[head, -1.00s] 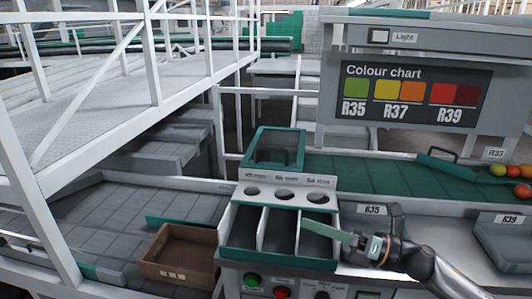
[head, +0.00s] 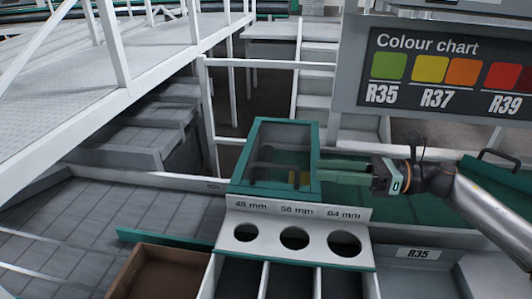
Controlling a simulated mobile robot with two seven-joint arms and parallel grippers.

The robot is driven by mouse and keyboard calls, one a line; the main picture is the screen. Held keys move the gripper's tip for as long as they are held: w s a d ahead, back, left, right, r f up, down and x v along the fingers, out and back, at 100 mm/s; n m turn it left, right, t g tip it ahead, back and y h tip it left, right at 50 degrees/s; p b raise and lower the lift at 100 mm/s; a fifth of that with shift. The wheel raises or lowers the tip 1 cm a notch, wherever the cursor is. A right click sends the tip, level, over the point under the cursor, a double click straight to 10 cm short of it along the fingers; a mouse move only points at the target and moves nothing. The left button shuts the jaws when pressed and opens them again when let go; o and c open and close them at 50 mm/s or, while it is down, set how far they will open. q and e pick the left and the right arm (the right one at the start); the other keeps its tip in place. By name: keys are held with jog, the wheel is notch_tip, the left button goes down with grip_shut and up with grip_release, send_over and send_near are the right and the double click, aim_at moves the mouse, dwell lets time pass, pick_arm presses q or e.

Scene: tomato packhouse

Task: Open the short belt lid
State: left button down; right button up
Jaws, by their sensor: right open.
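The short belt lid (head: 313,150) looks like a green-framed clear panel just behind the sizing plate with the round holes, with a dark handle (head: 268,171) at its front. My right gripper (head: 325,172) comes in from the right, its jaws open and its long green fingers pointing left at the lid. The fingers overlap the lid's right side, and their tips seem to show dimly through the clear panel. I cannot tell whether they touch the lid or the handle, or whether the lid is raised. My left gripper is not in view.
The sizing plate (head: 268,208) with holes stands in front of the lid, above white-walled bins. A brown crate (head: 150,262) is at the lower left. The colour chart board (head: 440,110) hangs above the right arm. A white railing stands at the left.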

aim_at(267, 165)
pick_arm(q)
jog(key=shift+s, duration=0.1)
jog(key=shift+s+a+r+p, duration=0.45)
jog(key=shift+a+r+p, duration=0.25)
jog(key=shift+p, duration=0.5)
pick_arm(e)
jog(key=a, duration=0.3)
jog(key=w+a, duration=0.1)
jog(key=a, duration=0.3)
jog(key=w+a, duration=0.1)
jog(key=a, duration=0.3)
jog(key=shift+r, duration=0.1)
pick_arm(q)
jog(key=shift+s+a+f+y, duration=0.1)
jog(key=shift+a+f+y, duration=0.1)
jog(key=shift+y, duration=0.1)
pick_arm(e)
jog(key=shift+w+a, duration=0.1)
jog(key=shift+a, duration=0.5)
jog(key=shift+c, duration=0.4)
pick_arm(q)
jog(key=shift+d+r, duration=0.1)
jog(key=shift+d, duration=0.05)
pick_arm(e)
jog(key=c, duration=0.4)
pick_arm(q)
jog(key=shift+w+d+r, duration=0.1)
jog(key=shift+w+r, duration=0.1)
pick_arm(e)
grip_shut()
